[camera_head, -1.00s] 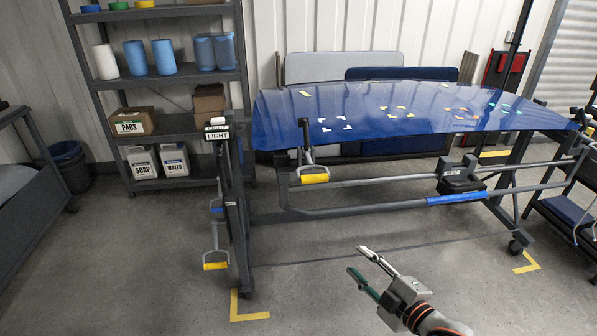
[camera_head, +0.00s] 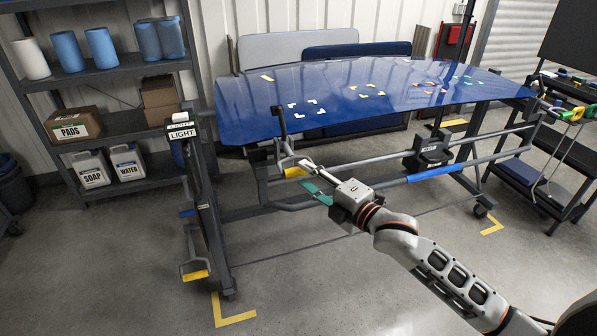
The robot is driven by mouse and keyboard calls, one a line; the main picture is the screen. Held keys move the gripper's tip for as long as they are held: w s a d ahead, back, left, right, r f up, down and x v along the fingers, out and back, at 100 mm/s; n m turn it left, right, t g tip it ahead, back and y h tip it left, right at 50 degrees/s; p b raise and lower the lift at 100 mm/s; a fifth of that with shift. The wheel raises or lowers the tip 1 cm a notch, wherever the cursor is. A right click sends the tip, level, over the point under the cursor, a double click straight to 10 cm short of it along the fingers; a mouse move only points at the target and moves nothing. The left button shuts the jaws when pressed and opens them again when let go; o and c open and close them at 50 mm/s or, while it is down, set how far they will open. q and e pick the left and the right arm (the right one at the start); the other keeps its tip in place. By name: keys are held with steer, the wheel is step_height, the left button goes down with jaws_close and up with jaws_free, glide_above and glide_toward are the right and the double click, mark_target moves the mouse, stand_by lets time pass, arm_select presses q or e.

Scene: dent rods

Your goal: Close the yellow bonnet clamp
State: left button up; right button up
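The yellow bonnet clamp hangs at the near-left edge of the blue bonnet (camera_head: 350,95), on the grey stand. Its yellow grip (camera_head: 294,172) sits low, below a dark upright arm (camera_head: 280,121). My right gripper (camera_head: 303,175) reaches in from the lower right. Its pale and green fingers are parted, with the tips at the right side of the yellow grip. The fingers partly cover the clamp, and I cannot tell whether they touch it. My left gripper is not in view.
A second yellow-ended lever (camera_head: 195,275) hangs lower on the stand's left post. A LIGHT box (camera_head: 181,133) tops that post. A rail with a blue sleeve (camera_head: 434,174) runs behind my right arm. A shelf (camera_head: 120,73) stands left, a cart (camera_head: 560,150) right.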

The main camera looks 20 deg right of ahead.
mark_target(303, 174)
steer(key=shift+x, duration=1.7)
